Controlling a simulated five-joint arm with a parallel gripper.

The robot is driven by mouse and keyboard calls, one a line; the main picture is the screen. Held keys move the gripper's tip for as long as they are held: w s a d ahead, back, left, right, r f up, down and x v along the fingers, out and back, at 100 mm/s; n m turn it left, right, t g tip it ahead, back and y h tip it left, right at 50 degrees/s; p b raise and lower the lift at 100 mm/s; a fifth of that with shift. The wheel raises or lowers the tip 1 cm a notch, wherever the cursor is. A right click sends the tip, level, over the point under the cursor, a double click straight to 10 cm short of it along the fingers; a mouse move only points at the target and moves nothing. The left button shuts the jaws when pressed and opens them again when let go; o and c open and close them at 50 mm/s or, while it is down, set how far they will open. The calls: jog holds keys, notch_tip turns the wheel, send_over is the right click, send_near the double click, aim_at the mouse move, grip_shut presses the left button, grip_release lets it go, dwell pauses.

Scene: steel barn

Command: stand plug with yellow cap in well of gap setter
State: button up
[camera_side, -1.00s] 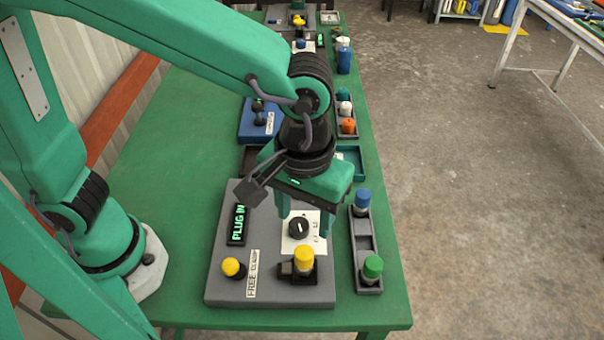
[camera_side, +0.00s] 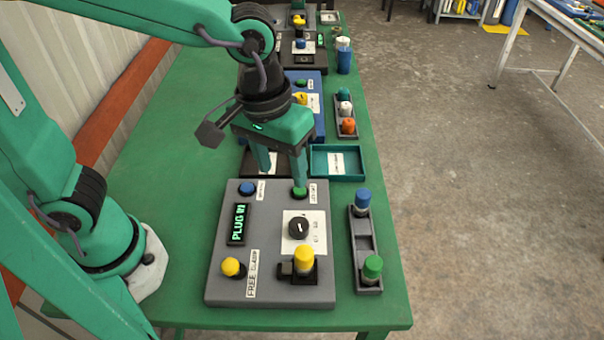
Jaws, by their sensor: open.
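The gap setter is a grey box (camera_side: 272,275) at the front of the green table, with a lit display (camera_side: 238,224) that appears to read "PLUG IN". The plug with yellow cap (camera_side: 304,258) stands upright in the dark holder, the well, at the box's front right. My gripper (camera_side: 283,182) is open and empty, pointing down at the box's far edge, well behind the plug. Its right fingertip overlaps the green button (camera_side: 300,194) in the picture; I cannot tell whether they touch.
The box also carries a black dial (camera_side: 299,229), a blue button (camera_side: 247,188) and a yellow button (camera_side: 232,267). A grey rack (camera_side: 364,241) to the right holds blue-capped and green-capped plugs, with a bare middle. A teal tray (camera_side: 338,176) and other devices lie behind.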

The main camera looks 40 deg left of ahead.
jog(key=s+a+r+m+t, duration=0.1)
jog(key=s+a+t, duration=0.1)
jog(key=a, duration=0.7)
jog(key=s+a+r+m+t, duration=0.1)
jog(key=a+r+t, duration=0.1)
jog(key=a, duration=0.8)
jog(key=shift+s+r+y, duration=0.2)
jog(key=shift+s+y, duration=0.2)
